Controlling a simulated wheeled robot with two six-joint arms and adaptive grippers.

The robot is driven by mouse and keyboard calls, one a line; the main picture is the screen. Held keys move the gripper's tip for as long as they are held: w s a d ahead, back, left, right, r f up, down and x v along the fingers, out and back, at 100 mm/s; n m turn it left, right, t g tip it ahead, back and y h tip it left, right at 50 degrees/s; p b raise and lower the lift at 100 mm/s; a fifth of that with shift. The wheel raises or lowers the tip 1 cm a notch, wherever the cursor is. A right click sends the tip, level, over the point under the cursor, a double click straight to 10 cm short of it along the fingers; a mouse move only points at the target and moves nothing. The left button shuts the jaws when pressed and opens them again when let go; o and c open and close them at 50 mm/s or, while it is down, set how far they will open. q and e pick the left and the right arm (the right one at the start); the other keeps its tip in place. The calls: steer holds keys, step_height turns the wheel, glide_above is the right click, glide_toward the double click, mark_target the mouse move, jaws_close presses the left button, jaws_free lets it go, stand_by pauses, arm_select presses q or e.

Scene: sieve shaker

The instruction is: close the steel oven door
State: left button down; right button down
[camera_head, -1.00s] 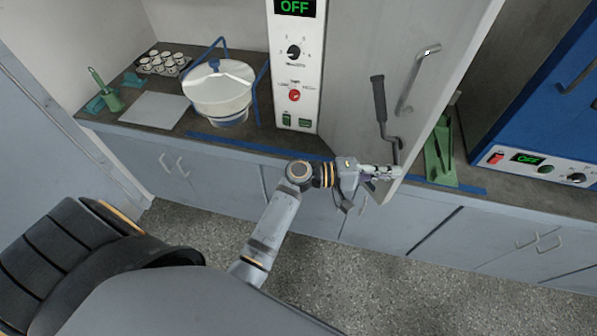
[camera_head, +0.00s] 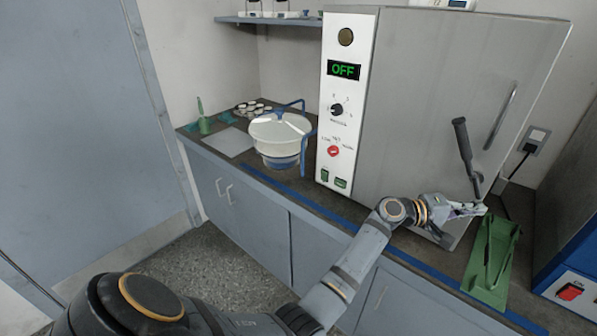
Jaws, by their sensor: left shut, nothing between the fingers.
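The steel oven door (camera_head: 440,100) is a tall grey panel right of the white control panel. Its bottom edge runs roughly in line with the bench front, so it stands closed or nearly so; I cannot tell whether a small gap is left. A dark latch lever (camera_head: 464,150) and a slim bar handle (camera_head: 500,117) are near its right side. My left gripper (camera_head: 483,209) is shut and empty, in front of the door's lower right edge, below the lever. I cannot tell whether it touches the door. My right gripper is out of view.
The control panel (camera_head: 342,100) reads OFF. A green tray (camera_head: 492,265) lies on the bench close by the left gripper. A white-lidded pot (camera_head: 280,130) in a blue frame stands left of the oven. A blue appliance (camera_head: 575,265) is at the right.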

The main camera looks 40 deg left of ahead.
arm_select(q)
steer(key=shift+w+r+n+t+y, duration=0.3)
steer(key=shift+w+r+t, duration=0.1)
steer(key=shift+w, duration=0.25)
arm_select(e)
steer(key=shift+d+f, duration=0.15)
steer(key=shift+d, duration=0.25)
arm_select(q)
steer(key=shift+r, duration=0.1)
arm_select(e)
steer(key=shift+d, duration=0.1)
